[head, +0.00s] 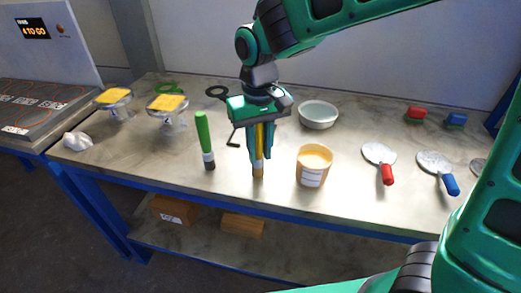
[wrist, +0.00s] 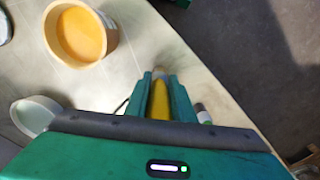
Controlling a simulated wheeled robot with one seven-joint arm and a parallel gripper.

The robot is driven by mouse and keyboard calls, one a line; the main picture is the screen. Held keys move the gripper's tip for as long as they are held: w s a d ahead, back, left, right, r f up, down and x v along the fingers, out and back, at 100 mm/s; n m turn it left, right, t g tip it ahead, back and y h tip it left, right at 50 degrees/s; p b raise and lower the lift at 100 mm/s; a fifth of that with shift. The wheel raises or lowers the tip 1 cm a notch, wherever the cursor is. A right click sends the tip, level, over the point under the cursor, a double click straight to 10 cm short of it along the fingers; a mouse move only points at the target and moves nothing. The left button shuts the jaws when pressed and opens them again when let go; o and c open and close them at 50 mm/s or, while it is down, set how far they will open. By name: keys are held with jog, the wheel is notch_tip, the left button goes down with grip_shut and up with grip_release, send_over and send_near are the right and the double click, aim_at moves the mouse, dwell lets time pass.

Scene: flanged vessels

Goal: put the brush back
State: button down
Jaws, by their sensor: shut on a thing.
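My gripper (head: 258,155) points down over the front middle of the table, its fingers shut on an upright yellow-handled brush (head: 258,172). The brush's lower end shows below the fingers, near the tabletop; I cannot tell whether it touches. In the wrist view the yellow handle (wrist: 159,100) lies between the two green fingers.
A pale bowl (head: 318,115) stands behind the tub. Red-handled (head: 387,175) and blue-handled (head: 450,184) round-headed tools lie at right, with red (head: 415,112) and blue (head: 456,119) blocks behind. Two yellow-topped vessels (head: 167,103) (head: 114,96) and a crumpled white thing (head: 77,140) are at left.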

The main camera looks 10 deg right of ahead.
jog(key=shift+f, duration=0.25)
jog(key=c, duration=1.5)
grip_release()
notch_tip(320, 180, up, 12)
jog(key=shift+r, duration=0.1)
